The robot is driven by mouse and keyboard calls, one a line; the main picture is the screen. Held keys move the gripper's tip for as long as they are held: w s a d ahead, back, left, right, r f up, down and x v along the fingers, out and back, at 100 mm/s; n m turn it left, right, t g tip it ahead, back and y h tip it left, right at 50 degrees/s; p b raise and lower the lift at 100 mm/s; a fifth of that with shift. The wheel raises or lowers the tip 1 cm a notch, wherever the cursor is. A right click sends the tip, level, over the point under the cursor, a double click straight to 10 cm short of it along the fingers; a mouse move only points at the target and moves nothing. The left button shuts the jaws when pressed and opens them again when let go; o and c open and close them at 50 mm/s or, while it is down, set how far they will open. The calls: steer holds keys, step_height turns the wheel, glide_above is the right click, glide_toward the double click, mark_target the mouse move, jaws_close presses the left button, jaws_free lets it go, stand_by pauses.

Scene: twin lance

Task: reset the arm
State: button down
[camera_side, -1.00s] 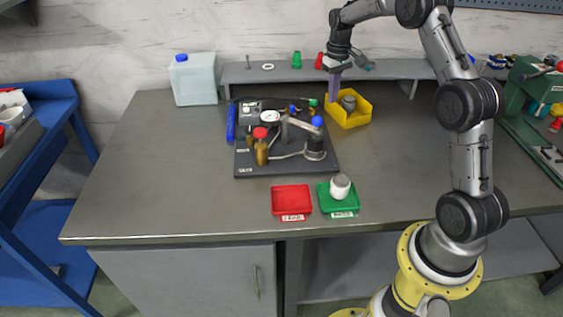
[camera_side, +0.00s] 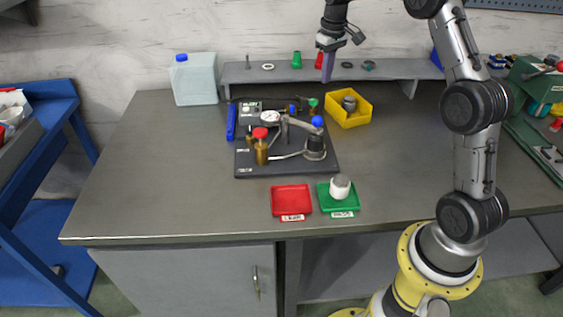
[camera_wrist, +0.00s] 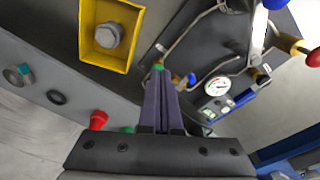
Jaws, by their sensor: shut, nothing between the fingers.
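My gripper (camera_side: 327,68) is raised above the back of the workbench, in front of the grey shelf in the side view. Its purple fingers are together and hold nothing. In the wrist view the closed fingers (camera_wrist: 158,100) point over the dark fixture plate. My arm rises from its yellow base at the right. The yellow bin (camera_side: 348,119) with a grey metal part (camera_side: 349,103) in it stands below and right of my gripper; the bin also shows in the wrist view (camera_wrist: 86,52).
The black fixture plate (camera_side: 252,166) carries a gauge, pipes and knobs. A red tray (camera_side: 291,198) and a green tray (camera_side: 350,207) with a white-grey part (camera_side: 340,187) lie at the front. A shelf (camera_side: 240,75) with small parts runs along the back. The bench's left side is clear.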

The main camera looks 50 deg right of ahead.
steer(key=s+a+r+n+t, duration=0.1)
steer(key=s+a+r+t, duration=0.1)
steer(key=s+a+r, duration=0.55)
steer(key=s+a+r+n+t, duration=0.2)
steer(key=s+a+r, duration=0.3)
steer(key=a+r, duration=0.4)
steer(key=s+a+f, duration=0.2)
steer(key=s+a, duration=0.4)
steer(key=s, duration=0.4)
steer(key=s+a+f, duration=0.1)
steer(key=s+f, duration=0.6)
steer(key=f, duration=0.1)
steer(key=shift+s+f+t, duration=0.25)
steer(key=shift+s+t, duration=0.1)
steer(key=shift+t, duration=0.05)
steer(key=shift+a, duration=0.1)
